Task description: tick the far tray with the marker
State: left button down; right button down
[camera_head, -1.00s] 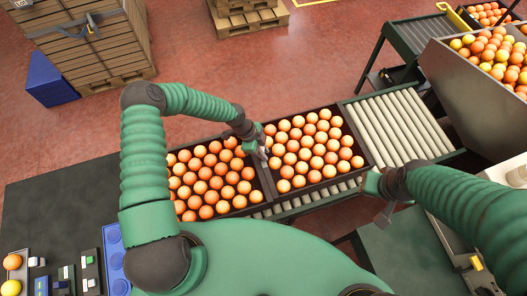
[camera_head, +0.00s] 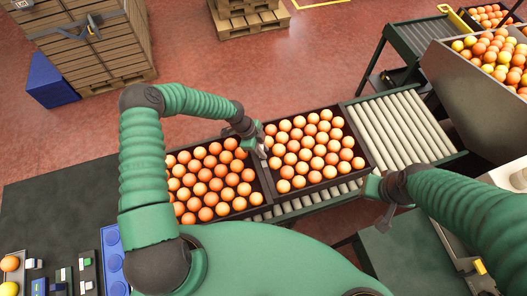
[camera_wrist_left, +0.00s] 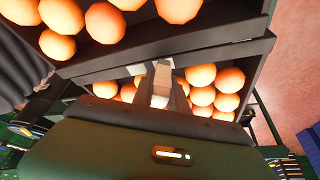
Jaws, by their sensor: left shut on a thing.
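Two dark trays full of oranges sit side by side on the roller conveyor, the left tray (camera_head: 240,213) and the right tray (camera_head: 342,181). My left gripper (camera_head: 262,151) is over the walls where the two trays meet. In the left wrist view its fingers (camera_wrist_left: 160,92) are shut on a pale, whitish piece, the marker (camera_wrist_left: 163,72), in front of a dark tray wall (camera_wrist_left: 190,57). The marker's tip is hard to make out, so I cannot tell whether it touches the wall. My right gripper (camera_head: 385,217) hangs near the conveyor's front edge, its opening unclear.
Bare rollers (camera_head: 400,125) lie right of the trays. A grey bin of oranges (camera_head: 470,95) stands at the right. A dark table (camera_head: 60,205) with small items is at the left. Wooden crates (camera_head: 95,45) and a blue box (camera_head: 48,80) stand behind on the floor.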

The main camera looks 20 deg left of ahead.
pick_arm(q)
jog(key=shift+s+d, duration=0.3)
jog(key=shift+s, duration=0.15)
dwell(0.5)
jog(key=shift+r+p, duration=0.1)
jog(key=shift+p, duration=0.2)
notch_tip(320, 180, up, 7)
jog(key=p, duration=0.4)
jog(key=shift+p, duration=0.35)
